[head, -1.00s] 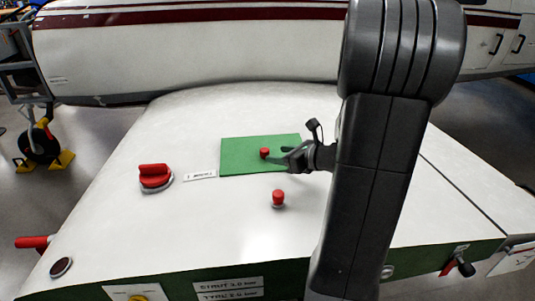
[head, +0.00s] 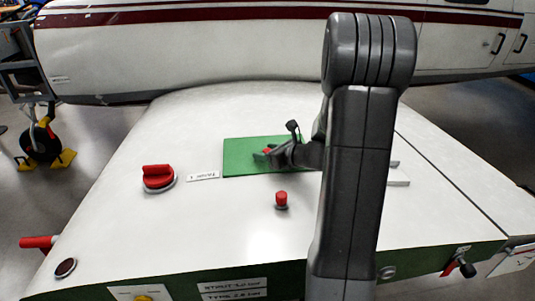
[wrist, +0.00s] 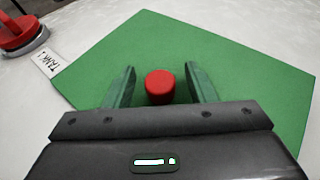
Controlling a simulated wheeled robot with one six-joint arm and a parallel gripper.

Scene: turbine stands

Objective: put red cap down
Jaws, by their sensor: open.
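The red cap (wrist: 160,87) stands on the green mat (wrist: 225,60) on the white surface. In the wrist view it lies between the two green fingers of my gripper (wrist: 160,90), with a gap on each side. My gripper is open and does not hold the cap. In the head view, my gripper (head: 268,156) is low over the green mat (head: 238,158), and the cap is mostly hidden by the fingers.
A large red knob (head: 157,176) stands left of the mat, by a white label (head: 203,176). A small red-topped fitting (head: 281,199) stands just in front of the mat. A white aircraft body (head: 200,50) runs along the back.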

